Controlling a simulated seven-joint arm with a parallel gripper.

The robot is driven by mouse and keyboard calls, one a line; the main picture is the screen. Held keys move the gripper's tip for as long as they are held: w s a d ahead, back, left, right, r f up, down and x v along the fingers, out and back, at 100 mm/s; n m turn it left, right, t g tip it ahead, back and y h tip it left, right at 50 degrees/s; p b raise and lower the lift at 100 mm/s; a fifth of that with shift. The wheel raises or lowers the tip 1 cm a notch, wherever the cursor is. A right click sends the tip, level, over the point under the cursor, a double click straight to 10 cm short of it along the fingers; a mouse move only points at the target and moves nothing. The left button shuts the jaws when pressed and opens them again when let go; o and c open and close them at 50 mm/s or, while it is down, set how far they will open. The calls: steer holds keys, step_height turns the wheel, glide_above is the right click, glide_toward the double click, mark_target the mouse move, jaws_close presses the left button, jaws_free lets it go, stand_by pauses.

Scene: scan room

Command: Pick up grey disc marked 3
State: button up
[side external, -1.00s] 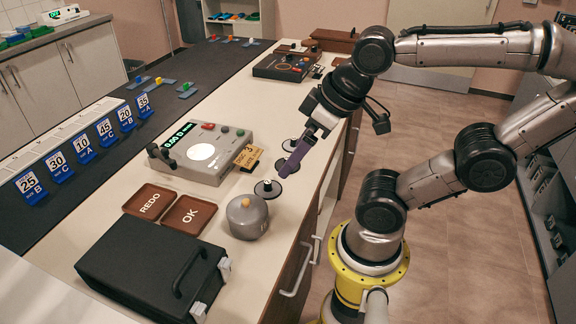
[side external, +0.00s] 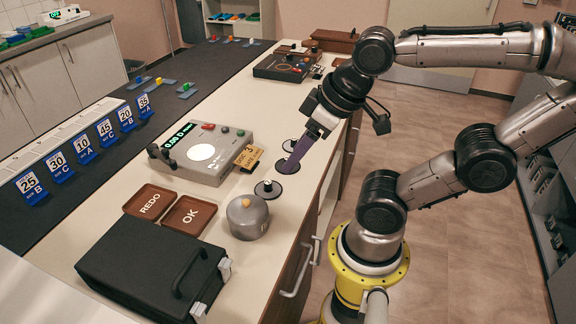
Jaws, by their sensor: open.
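Small dark discs with pale centre knobs lie in a row along the counter's right edge. The nearest disc (side external: 268,189) is in full view. A second disc (side external: 295,168) is partly covered by my gripper (side external: 287,166), and a third disc (side external: 288,145) lies behind it. My gripper is open, with its purple fingers slanting down to the second disc. I cannot tell whether the fingertips touch it. No number is readable on any disc. A yellow-brown sign (side external: 248,156) with a 3 stands beside the discs.
A device with a lit round plate (side external: 222,165) stands left of the discs. A grey lidded pot (side external: 248,217), brown REDO (side external: 149,193) and OK (side external: 170,222) trays and a black case (side external: 125,262) are nearer. Numbered blue stands line the left side.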

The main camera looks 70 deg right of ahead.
steer(key=w+d+r+m, duration=0.3)
steer(key=w+r+m, duration=0.1)
steer(key=w+m, duration=0.25)
steer(key=w+d+f+m+g, duration=0.2)
steer(key=w+d+f+m, duration=0.15)
steer(key=d, duration=0.45)
steer(key=w+d+f+m+g, duration=0.25)
steer(key=w+d, duration=0.25)
steer(key=d, duration=0.4)
steer(key=s+d+f+m+g, duration=0.1)
steer(key=s+d+f+m, duration=0.2)
steer(key=d+f, duration=0.45)
steer(key=f, duration=0.9)
steer(key=a+f, duration=0.1)
steer(key=f, duration=0.3)
steer(key=shift+s+f, duration=0.15)
steer(key=shift+f, duration=0.05)
jaws_close()
